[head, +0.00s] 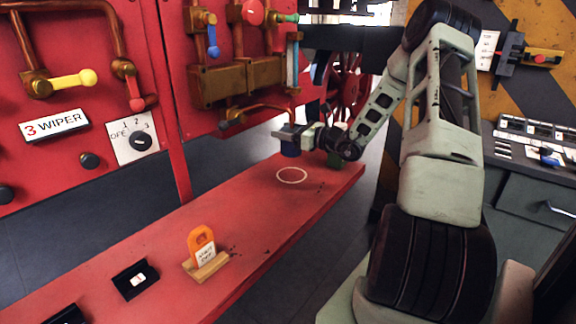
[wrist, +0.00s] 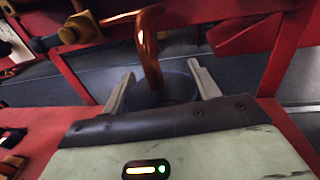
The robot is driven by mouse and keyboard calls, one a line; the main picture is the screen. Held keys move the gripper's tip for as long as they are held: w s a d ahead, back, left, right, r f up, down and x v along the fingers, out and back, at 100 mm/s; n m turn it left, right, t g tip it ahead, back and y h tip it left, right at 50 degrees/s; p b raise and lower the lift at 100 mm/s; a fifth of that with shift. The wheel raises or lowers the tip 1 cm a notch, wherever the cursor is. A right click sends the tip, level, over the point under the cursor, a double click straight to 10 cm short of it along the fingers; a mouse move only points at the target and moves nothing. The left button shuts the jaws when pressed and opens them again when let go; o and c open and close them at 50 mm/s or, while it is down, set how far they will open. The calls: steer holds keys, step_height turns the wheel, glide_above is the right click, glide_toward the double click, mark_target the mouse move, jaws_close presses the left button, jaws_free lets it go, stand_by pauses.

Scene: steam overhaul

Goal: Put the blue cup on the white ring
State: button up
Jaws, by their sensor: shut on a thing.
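The blue cup (head: 290,149) is in my gripper (head: 292,131), near the far end of the red bench. In the wrist view the cup (wrist: 176,88) shows as a dark round shape between the two fingers of my gripper (wrist: 161,85), partly hidden by a copper pipe. The white ring (head: 291,182) is a thin outline on the bench top. The cup appears just above and behind the ring in the head view and does not cover it. I cannot tell whether the cup touches the bench.
A red panel with copper pipes and valves (head: 235,80) stands behind the bench (head: 120,245). An orange tag on a wooden stand (head: 203,248) and a black tray (head: 128,287) are at the near end. The bench around the ring is clear.

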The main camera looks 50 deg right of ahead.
mark_target(286, 152)
step_height(286, 152, down, 8)
steer(key=shift+r, duration=0.15)
stand_by(0.4)
steer(key=o, duration=1)
steer(key=shift+r, duration=0.1)
steer(key=b+v, duration=0.1)
steer(key=v, duration=1.1)
